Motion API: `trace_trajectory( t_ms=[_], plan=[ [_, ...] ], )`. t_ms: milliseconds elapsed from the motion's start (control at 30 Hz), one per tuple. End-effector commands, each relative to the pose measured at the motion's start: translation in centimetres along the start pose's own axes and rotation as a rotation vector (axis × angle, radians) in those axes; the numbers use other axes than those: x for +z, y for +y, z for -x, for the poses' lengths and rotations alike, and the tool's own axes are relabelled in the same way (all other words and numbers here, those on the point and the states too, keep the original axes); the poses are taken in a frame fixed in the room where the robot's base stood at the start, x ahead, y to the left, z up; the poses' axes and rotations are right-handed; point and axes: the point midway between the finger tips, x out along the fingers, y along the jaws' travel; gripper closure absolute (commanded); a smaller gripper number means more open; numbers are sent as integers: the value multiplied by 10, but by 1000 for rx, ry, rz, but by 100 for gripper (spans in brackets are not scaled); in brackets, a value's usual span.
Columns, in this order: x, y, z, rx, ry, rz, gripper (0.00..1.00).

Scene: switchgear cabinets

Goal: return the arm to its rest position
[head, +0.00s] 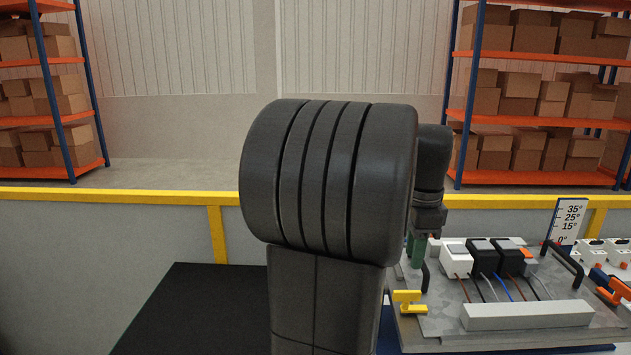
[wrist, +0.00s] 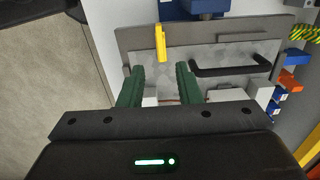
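My arm fills the middle of the head view and hides much of my gripper. A green finger of my gripper (head: 418,250) shows just right of the arm, close to the left end of the mounting plate (head: 440,325). In the wrist view my gripper (wrist: 159,78) has its two green fingers apart, with nothing held between them. The fingers are over the plate (wrist: 215,55). A yellow clamp (wrist: 160,43) lies beyond the fingertips, and a black handle (wrist: 237,68) is right of them.
The plate carries white and black blocks (head: 482,257) with wires, a grey duct (head: 527,315) and a yellow clamp (head: 408,300). An angle scale (head: 568,222) stands behind it. A black surface (head: 200,305) at left is clear. A yellow rail (head: 110,196) and box-filled shelves (head: 540,115) stand behind.

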Motion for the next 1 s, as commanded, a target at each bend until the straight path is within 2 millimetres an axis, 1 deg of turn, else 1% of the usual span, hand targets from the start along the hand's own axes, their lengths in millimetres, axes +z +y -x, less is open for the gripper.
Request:
trace_trajectory(
  t_ms=[33,300,500,633,1000],
  plan=[
    [0,1,-11,5,-1,0,69],
    [0,1,-63,4,-1,1,69],
    [0,0,-90,2,-1,1,69],
    [0,0,-99,0,0,1,69],
    [0,0,-98,-1,0,17,69]
  ],
)
